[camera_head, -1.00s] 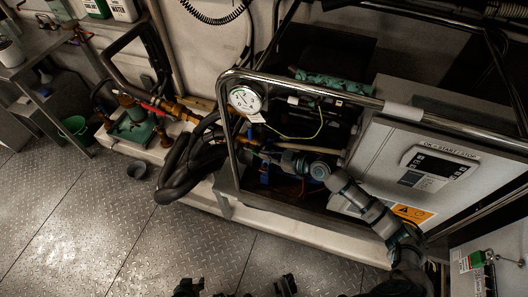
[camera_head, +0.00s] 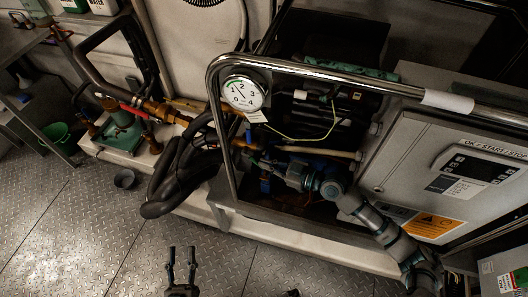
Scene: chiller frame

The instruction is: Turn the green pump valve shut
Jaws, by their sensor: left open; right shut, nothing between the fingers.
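A green pump (camera_head: 122,138) stands on a pale plinth at the left, with brass pipework (camera_head: 158,110) running right from it. A red lever-like part (camera_head: 131,109) shows beside the pump's top; I cannot tell whether it is the valve's handle or how it is turned. My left gripper (camera_head: 181,250) is at the bottom, its two dark fingers apart and empty, over the floor, well below and right of the pump.
The chiller frame (camera_head: 222,130), with a round gauge (camera_head: 242,93) and grey control box (camera_head: 405,140), fills the right. Black hoses (camera_head: 170,185) loop between it and the pump. A small dark cup (camera_head: 125,179) and a green bucket (camera_head: 55,134) stand on the floor. Chequered floor is clear below.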

